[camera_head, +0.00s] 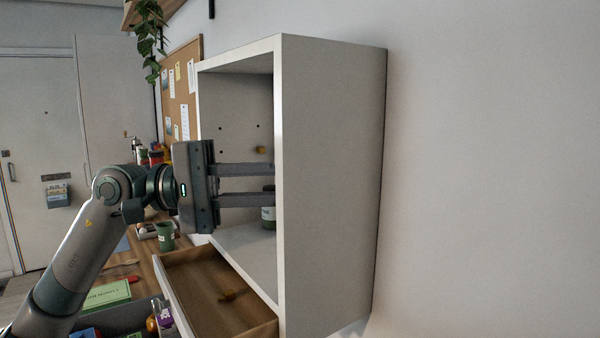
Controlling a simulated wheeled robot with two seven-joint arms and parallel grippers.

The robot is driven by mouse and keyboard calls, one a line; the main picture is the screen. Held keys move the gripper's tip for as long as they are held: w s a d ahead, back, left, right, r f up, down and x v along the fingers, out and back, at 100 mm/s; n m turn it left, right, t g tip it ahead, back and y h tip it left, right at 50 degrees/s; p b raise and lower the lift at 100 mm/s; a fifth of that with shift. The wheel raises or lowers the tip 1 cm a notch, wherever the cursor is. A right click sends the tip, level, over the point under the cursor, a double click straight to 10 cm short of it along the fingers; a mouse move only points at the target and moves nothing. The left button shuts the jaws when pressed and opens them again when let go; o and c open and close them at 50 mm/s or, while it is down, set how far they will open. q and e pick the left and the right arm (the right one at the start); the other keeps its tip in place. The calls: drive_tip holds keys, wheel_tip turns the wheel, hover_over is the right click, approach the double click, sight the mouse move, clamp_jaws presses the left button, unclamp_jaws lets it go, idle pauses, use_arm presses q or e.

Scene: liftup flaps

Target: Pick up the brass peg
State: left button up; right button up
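A small brass-coloured peg (260,150) sticks out of the inner wall of the white open cabinet (330,180), near several small dark holes. My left gripper (268,184) reaches into the cabinet from the left, just below this peg. My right gripper is not in view.
The open wooden drawer (195,290) juts out below the cabinet. A jar (268,218) stands inside, partly hidden by the side panel. A green cup (165,236) and a green book (107,294) are at the left. A plant (150,40) hangs above.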

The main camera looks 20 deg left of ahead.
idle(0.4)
use_arm(q)
clamp_jaws()
drive_tip(key=shift+w+a+r, duration=0.2)
drive_tip(key=shift+a+r, duration=0.15)
drive_tip(key=shift+r, duration=0.1)
drive_tip(key=w+a+r+p, duration=0.1)
drive_tip(key=w+a+r, duration=0.2)
drive_tip(key=a, duration=0.2)
drive_tip(key=w+a+r+p, duration=0.2)
drive_tip(key=w+a+r, duration=0.1)
drive_tip(key=a, duration=0.3)
drive_tip(key=shift+w+a+r, duration=0.25)
drive_tip(key=shift+w+r, duration=0.1)
drive_tip(key=shift+r, duration=0.2)
drive_tip(key=shift+d, duration=0.1)
